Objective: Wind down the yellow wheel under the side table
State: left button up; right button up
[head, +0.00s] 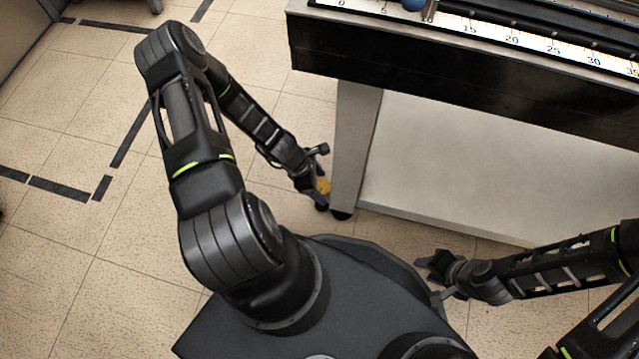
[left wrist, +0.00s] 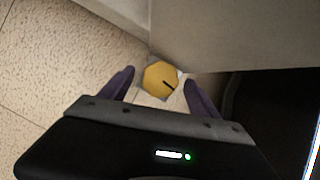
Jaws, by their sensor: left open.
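In the head view my left gripper (head: 319,194) is down beside the table leg. The side table (head: 430,85) has a dark edge and a pale leg. My right gripper (head: 436,268) is low in front of the table; its jaws are unclear.
A ruler scale (head: 490,35) and a blue ball (head: 412,4) are on the table top. A pale panel (head: 460,165) lies under the table, behind the leg (head: 353,140). The tiled floor to the left is clear, with dark tape strips (head: 58,188).

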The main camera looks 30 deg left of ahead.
pick_arm(q)
jog(key=c, duration=1.4)
jog(key=shift+o, duration=0.2)
jog(key=shift+m, duration=0.3)
jog(key=shift+w+m+g, duration=0.1)
jog(key=shift+m+g, duration=0.2)
jog(key=shift+m, duration=0.2)
jog(key=shift+w+a+m+g+h+p, duration=0.1)
jog(key=shift+m+g+h+p, duration=0.25)
jog(key=shift+m, duration=0.75)
jog(key=shift+w+m+g, duration=0.1)
jog(key=shift+m+g, duration=0.65)
jog(key=shift+m, duration=1.15)
jog(key=o, duration=1.4)
jog(key=shift+c, duration=0.2)
